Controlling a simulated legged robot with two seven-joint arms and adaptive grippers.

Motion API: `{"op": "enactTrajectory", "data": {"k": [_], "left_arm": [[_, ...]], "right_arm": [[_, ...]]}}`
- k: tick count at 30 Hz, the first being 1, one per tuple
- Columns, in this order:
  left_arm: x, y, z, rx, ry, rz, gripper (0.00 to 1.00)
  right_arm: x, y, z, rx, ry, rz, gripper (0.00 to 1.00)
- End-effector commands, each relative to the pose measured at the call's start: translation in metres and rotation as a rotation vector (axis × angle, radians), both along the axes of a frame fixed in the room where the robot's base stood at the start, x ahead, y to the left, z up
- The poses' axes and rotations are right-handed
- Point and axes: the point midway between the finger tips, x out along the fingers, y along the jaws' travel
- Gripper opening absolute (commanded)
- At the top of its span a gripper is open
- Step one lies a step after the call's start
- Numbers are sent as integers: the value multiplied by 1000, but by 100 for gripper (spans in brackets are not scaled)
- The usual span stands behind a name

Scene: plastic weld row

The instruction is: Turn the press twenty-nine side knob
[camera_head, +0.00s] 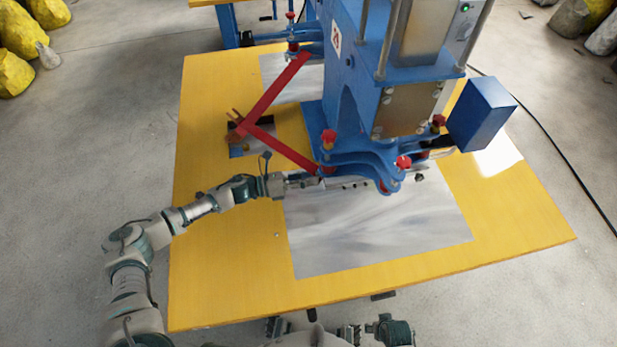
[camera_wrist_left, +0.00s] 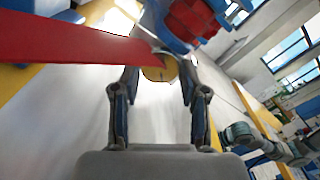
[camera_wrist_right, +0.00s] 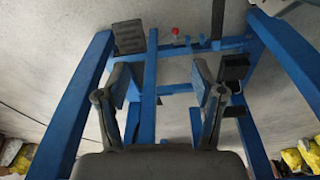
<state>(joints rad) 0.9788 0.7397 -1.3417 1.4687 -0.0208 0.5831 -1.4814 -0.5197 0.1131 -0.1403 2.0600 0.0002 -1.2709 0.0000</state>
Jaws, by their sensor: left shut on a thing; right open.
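The blue press (camera_head: 340,90) stands on a yellow table, with a white label bearing red digits on its side. My left gripper (camera_head: 310,181) reaches the press's lower front left, beside the end of a red arm (camera_head: 275,90). In the left wrist view its fingers close on a small rounded yellowish knob (camera_wrist_left: 159,74), beneath a red and blue part of the press (camera_wrist_left: 190,20). The knob is mostly hidden in the head view. My right gripper (camera_wrist_right: 163,78) is open and empty in its wrist view, facing a blue frame.
The yellow table (camera_head: 225,270) carries grey metal sheets (camera_head: 390,235). A blue box (camera_head: 480,115) juts from the press's right side. Blue frame bars (camera_wrist_right: 292,55) surround the right gripper's view.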

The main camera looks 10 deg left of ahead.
Motion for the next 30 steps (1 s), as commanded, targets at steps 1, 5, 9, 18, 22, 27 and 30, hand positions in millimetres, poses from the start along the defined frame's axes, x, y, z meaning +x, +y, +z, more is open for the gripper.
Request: {"op": "enactTrajectory", "data": {"k": [1, 5, 9, 18, 22, 27, 30], "left_arm": [[2, 2, 0, -8, 33, 7, 9], [2, 2, 0, -39, 129, 9, 9], [2, 2, 1, -70, 224, 8, 9], [3, 3, 0, -118, 372, 10, 9], [3, 3, -1, -128, 404, 10, 9], [3, 3, -1, -133, 421, 11, 9], [3, 3, -2, -134, 422, 11, 9]], "right_arm": [[0, 0, -3, 0, 2, 0, 68], [-1, 0, -12, -1, 4, 0, 68], [-2, 0, -23, -1, 6, 0, 68], [-6, 0, -41, -1, 11, 2, 68], [-7, -1, -45, -2, 13, 2, 68], [-7, -1, -48, -2, 15, 2, 68], [-7, -1, -48, -2, 14, 2, 68]]}}
